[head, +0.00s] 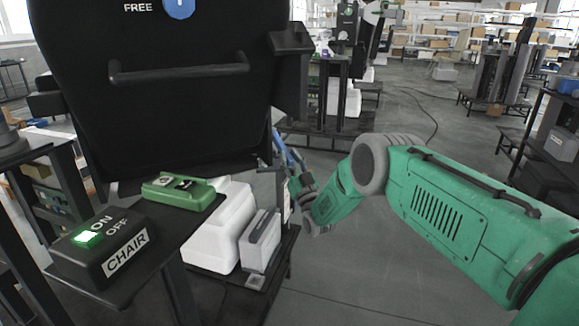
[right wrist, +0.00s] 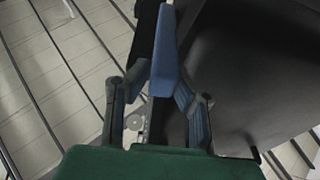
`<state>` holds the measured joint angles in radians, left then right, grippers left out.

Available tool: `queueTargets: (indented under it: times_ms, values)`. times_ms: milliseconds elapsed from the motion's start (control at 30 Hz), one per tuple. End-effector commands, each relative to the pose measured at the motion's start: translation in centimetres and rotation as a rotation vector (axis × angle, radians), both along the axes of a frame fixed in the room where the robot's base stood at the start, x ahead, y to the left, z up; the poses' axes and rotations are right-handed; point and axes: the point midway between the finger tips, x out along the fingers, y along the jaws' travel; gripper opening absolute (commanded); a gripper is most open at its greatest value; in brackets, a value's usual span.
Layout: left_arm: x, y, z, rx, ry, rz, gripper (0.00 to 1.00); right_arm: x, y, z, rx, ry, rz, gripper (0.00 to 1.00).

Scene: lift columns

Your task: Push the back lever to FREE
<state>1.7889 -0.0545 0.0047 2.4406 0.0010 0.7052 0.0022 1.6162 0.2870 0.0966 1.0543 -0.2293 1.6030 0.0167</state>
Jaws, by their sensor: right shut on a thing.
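The black chair back (head: 175,90) fills the upper left of the head view, with a white FREE label (head: 138,7) beside a blue round mark at its top. My right gripper (head: 288,165) is low behind the chair's right side, partly hidden by it. In the right wrist view its two fingers (right wrist: 163,85) close around the lower part of a blue tapered lever (right wrist: 165,50), which points up the picture beside a dark panel. A bit of blue also shows at the chair's edge in the head view (head: 279,143). My left gripper is out of view.
A black CHAIR switch box (head: 100,250) with a lit green ON button stands at lower left. Open floor (head: 370,275) lies to the right, with shelves and tables farther back.

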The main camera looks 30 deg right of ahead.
Motion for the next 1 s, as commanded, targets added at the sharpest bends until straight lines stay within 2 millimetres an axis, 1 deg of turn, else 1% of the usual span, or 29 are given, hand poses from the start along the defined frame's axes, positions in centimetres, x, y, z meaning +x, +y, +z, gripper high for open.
queueTargets:
  times_ms: [33, 100, 333, 767, 800, 833, 1000]
  values:
    - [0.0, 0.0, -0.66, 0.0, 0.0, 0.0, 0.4, -0.05, -0.02, -1.06, 0.001, 0.016, 0.0, 0.0]
    - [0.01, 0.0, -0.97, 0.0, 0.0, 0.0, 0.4, 0.01, -0.01, -1.21, 0.001, 0.017, 0.0, 0.0]
    - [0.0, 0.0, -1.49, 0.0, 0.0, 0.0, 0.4, 0.19, 0.02, -1.58, 0.001, 0.02, 0.001, 0.0]
    - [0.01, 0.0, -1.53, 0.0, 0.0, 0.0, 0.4, 0.28, 0.1, -1.71, 0.002, 0.023, 0.002, 0.0]
    - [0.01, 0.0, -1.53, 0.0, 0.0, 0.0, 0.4, 0.28, 0.11, -1.73, 0.002, 0.023, 0.002, 0.32]
    - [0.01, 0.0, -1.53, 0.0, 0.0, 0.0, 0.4, 0.27, 0.1, -1.71, 0.001, 0.022, 0.002, 0.38]
    - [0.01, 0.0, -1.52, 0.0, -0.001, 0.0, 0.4, 0.21, 0.04, -1.18, 0.001, 0.012, 0.001, 0.38]
